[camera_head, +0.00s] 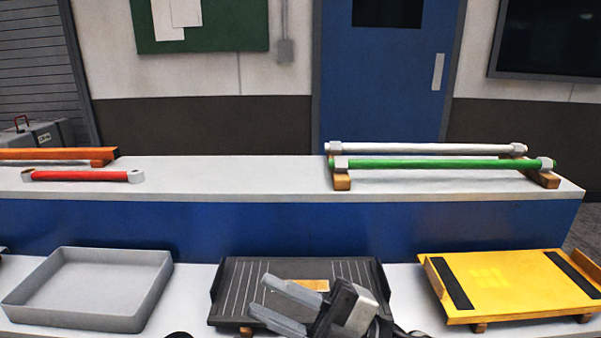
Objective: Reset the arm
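My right gripper (258,295) shows at the bottom centre, its two grey fingers pointing left and spread apart. Nothing shows between the fingers. It is over the black ribbed plate (345,268) and hides part of it; I cannot tell its height above the plate. My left gripper is not in view. A small dark shape at the bottom edge, left of the plate, is too cut off to identify.
A grey tray (150,295) stands empty at left, a yellow platform (505,280) with black strips at right. On the raised shelf (235,175) lie a red bar (80,176), an orange beam (50,154), a green bar (440,164) and a white bar (430,148). The shelf's middle is clear.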

